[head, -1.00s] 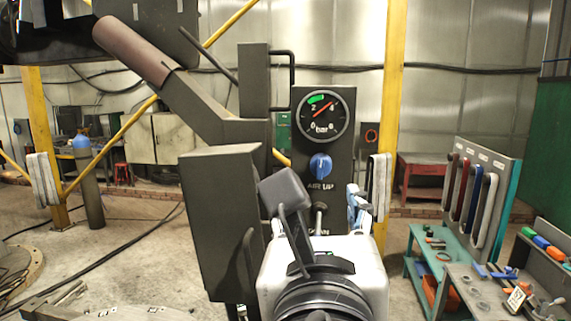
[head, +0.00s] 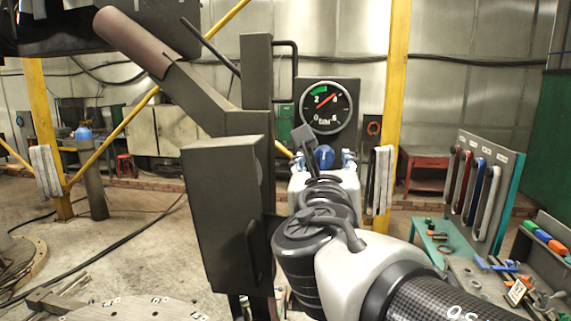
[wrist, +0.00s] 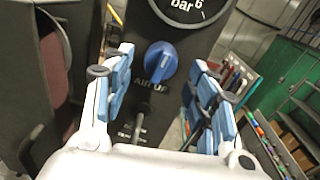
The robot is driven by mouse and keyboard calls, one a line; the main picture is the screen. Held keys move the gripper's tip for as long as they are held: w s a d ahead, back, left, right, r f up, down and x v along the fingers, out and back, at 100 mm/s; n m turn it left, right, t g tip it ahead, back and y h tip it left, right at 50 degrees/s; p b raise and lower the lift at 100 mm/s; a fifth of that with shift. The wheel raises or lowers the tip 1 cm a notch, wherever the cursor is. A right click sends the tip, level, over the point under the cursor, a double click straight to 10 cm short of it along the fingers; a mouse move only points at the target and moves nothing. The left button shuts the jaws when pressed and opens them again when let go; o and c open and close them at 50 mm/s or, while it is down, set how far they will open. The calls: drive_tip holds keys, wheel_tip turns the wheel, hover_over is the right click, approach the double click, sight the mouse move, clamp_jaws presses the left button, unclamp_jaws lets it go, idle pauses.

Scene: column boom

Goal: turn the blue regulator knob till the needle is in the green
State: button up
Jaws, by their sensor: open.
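The blue regulator knob (head: 325,157) sits on a dark panel below a round bar gauge (head: 325,120). The gauge's red needle slants to the upper right near the 4, to the right of the green band (head: 318,90) at the top. In the wrist view the knob (wrist: 161,60) stands above the words AIR UP. My gripper (head: 323,163) is open in front of the panel. In the wrist view its blue-padded fingers (wrist: 163,68) stand on both sides of the knob, with visible gaps. Only the lower edge of the gauge (wrist: 188,10) shows there.
A small lever (wrist: 138,125) sticks out of the panel below the knob. A dark box-shaped boom part (head: 225,215) stands close on the left of my arm. A yellow post (head: 396,120) is behind on the right. A teal workbench (head: 440,240) and tool rack stand farther right.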

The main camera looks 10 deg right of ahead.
drive_tip(key=shift+x, duration=0.95)
drive_tip(key=c, duration=1.1)
